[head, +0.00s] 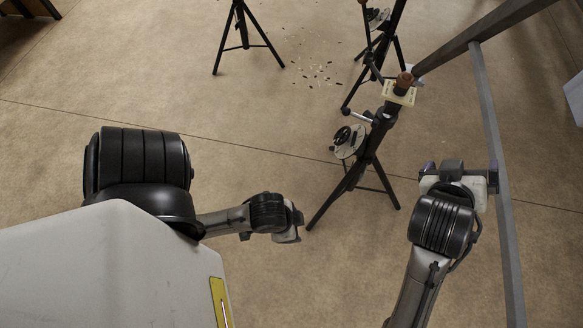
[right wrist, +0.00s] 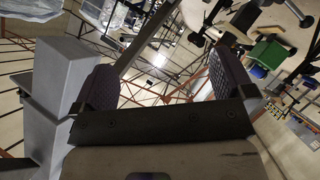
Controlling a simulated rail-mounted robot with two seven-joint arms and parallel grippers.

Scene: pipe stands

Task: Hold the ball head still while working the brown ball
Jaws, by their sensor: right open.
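The brown ball (head: 404,79) sits on top of a black tripod stand (head: 360,172) right of centre in the head view. Just below it is the ball head (head: 398,94), with a pale plate around a dark neck. My right gripper (head: 461,168) is open and empty, lower right of the ball head and apart from it. Its two padded fingers also show spread in the right wrist view (right wrist: 165,82). My left gripper (head: 290,226) is low and left of the stand, apart from it. I cannot tell whether its jaws are open.
A round disc with a black handle (head: 345,140) is on the stand's side. A grey metal frame (head: 490,140) runs close along my right gripper's right side. Another tripod (head: 242,40) stands at the back left. Small dark bits (head: 320,75) lie on the floor.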

